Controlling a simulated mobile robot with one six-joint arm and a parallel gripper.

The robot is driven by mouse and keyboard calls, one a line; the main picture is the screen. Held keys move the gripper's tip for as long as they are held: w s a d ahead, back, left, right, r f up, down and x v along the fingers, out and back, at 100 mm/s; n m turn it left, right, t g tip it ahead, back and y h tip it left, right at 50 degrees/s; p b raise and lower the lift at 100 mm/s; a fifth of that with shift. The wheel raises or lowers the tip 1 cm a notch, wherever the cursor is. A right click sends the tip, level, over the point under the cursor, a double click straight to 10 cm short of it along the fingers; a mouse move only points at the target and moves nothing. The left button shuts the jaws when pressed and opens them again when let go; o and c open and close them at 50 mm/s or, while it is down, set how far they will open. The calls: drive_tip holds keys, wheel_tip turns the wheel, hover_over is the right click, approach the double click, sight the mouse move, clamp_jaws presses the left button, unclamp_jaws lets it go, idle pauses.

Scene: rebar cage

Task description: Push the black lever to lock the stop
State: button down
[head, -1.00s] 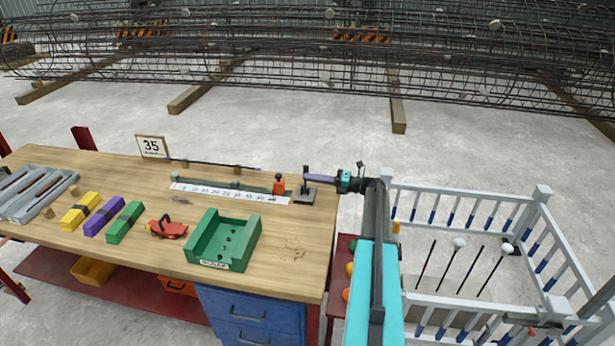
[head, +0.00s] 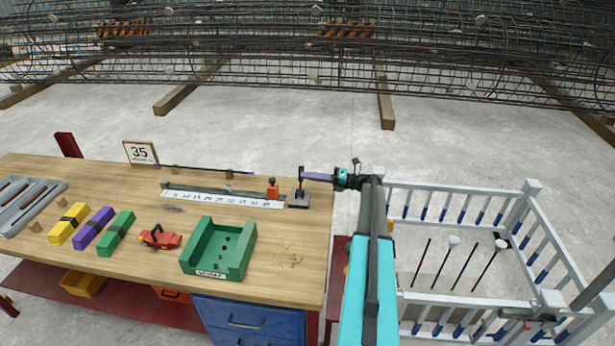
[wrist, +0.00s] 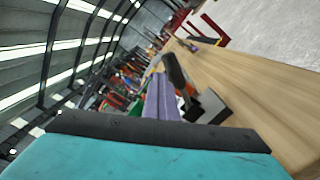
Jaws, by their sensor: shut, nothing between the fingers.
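The black lever (head: 301,178) stands nearly upright on a small dark base plate (head: 299,200) at the right end of the bench. The orange stop (head: 272,189) sits on a rail with a white scale (head: 225,199), just left of the lever. My gripper (head: 305,176) is shut and empty, its purple fingers pointing left with their tips at the lever's upper part. In the wrist view the shut fingers (wrist: 160,98) reach close to the black lever (wrist: 176,72). I cannot tell whether they touch it.
A green fixture (head: 220,250), a red clamp tool (head: 160,238) and yellow, purple and green blocks lie on the bench (head: 290,275). A "35" sign (head: 140,152) stands at the back. A white railing (head: 450,205) is right of my arm. Rebar cages lie behind.

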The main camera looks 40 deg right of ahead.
drive_tip(key=shift+w+d, duration=0.1)
drive_tip(key=shift+d, duration=0.15)
drive_tip(key=shift+a+r, duration=0.15)
drive_tip(key=s+d+r+b, duration=0.1)
drive_tip(key=s+d, duration=0.3)
drive_tip(key=s, duration=0.7)
drive_tip(key=shift+r+b, duration=0.4)
drive_tip(key=shift+b, duration=0.2)
